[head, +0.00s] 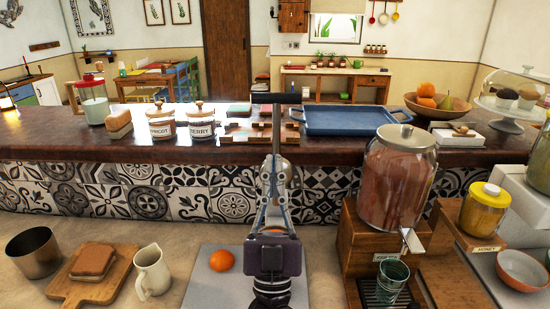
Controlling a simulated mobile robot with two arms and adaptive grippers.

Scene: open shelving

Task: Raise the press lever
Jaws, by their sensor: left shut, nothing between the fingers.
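The press stands in the middle of the head view. Its lever (276,122) is a grey bar that rises to a dark crosswise handle (275,98) at the top. My left gripper (273,188) comes up from the bottom middle, in front of the press. Its fingers are shut and empty, below the handle and apart from it in the picture. The gripper and its dark body hide much of the press's lower part, and I cannot tell whether the fingers touch it. My right gripper is not in view.
An orange (222,260) lies on a grey board (212,290) left of the gripper. A cream pitcher (152,271) and a bread board (108,288) stand further left. A drink dispenser (397,180) is close on the right. A tiled ledge (150,195) crosses behind.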

